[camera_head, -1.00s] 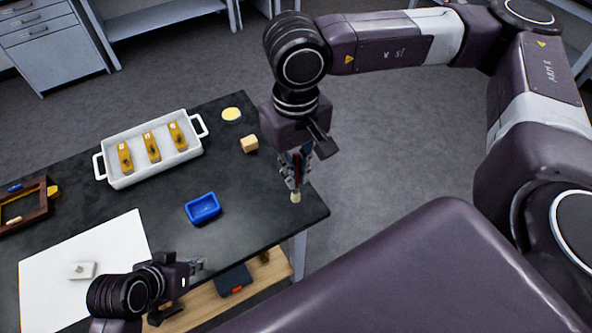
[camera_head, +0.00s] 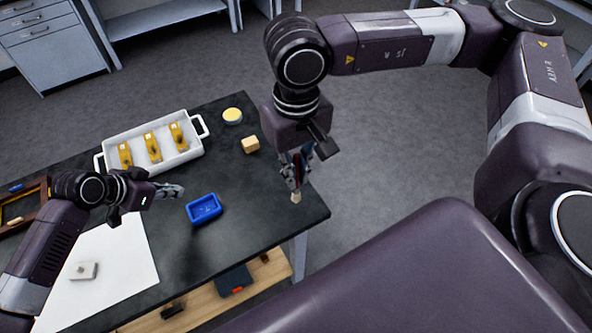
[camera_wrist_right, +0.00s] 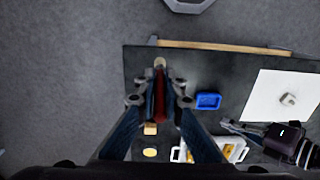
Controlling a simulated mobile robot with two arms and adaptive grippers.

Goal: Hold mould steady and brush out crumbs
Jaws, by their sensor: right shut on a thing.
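The blue mould (camera_head: 204,209), a small open rectangular tray, sits on the dark tabletop; it also shows in the right wrist view (camera_wrist_right: 208,101). My left gripper (camera_head: 181,191) is just left of the mould, apart from it and empty. Its fingers are seen edge-on, so their gap is unclear. My right gripper (camera_head: 297,184) points down near the table's right edge. It is shut on a brush with a red handle (camera_wrist_right: 160,100) and a pale tip (camera_head: 296,197). Crumbs in the mould are too small to make out.
A white two-handled tray (camera_head: 197,151) holding several yellow blocks stands behind. A wooden block (camera_head: 250,144) and a round yellow-topped dish (camera_head: 232,115) are at the back right. A white sheet (camera_head: 115,262) with a small pale block (camera_head: 83,270) lies front left. A brown wooden frame (camera_head: 41,190) is far left.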

